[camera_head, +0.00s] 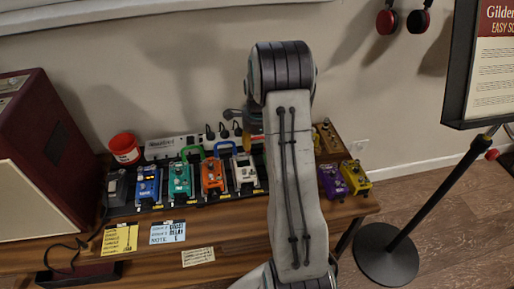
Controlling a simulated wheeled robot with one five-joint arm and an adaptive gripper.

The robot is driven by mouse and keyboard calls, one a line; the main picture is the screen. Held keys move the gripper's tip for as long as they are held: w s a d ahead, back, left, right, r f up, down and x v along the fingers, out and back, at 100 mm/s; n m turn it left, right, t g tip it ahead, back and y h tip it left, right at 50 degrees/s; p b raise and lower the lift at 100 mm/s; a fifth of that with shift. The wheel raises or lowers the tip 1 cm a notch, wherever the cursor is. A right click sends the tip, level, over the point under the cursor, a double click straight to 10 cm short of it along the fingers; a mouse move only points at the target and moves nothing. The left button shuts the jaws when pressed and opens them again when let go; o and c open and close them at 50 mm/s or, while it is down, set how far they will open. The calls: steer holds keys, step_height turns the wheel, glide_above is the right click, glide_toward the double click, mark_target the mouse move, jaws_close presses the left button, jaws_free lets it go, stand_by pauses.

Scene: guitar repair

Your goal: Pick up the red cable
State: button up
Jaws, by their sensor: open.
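I cannot make out a red cable for certain. My gripper (241,118) shows only in part, as dark pieces left of my arm, above the back of the pedal row. My arm hides the rest of it and part of the pedalboard. The gripper is open, and I see nothing held in it.
Blue (147,184), teal (180,180) and orange (212,176) pedals stand in a row. A maroon amplifier (50,150) stands left. Purple (331,181) and yellow (355,176) pedals are right. A sign stand (388,252) stands on the floor.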

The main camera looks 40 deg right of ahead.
steer(key=shift+o, duration=0.2)
jaws_close()
steer(key=shift+r, duration=0.2)
stand_by(0.5)
